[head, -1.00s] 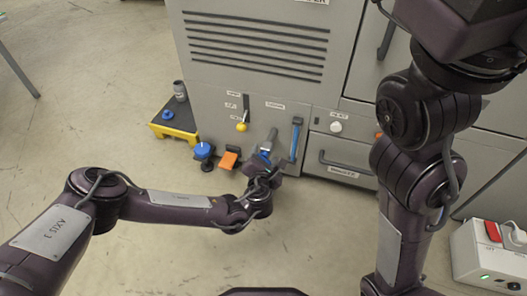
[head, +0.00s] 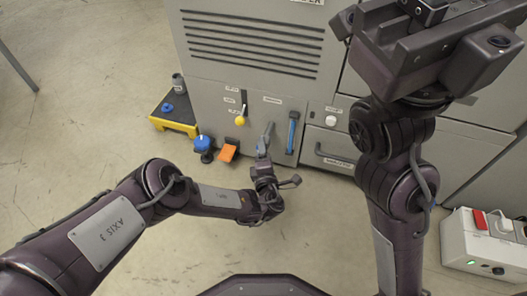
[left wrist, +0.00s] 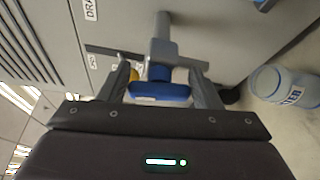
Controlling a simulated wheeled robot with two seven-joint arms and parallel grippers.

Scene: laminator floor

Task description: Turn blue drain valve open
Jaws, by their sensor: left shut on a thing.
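The blue drain valve handle (left wrist: 160,92) shows in the left wrist view, below a grey pipe fitting (left wrist: 162,45) on the machine front. My left gripper (left wrist: 162,88) has one finger at each end of this handle and is shut on it. In the head view the left gripper (head: 263,163) is at the low grey fitting (head: 265,138) on the cabinet; the blue handle is hidden there. A partly cut-off label shows in the left wrist view. My right gripper (head: 430,40) is high at the upper right; its fingertips cannot be made out.
A blue vertical bar (head: 292,133) is just right of the valve. A yellow knob (head: 240,120), an orange pedal (head: 228,153) and a blue-topped item (head: 202,142) are to the left. A yellow-edged platform (head: 172,124) stands farther left. A switch box (head: 480,245) is at lower right.

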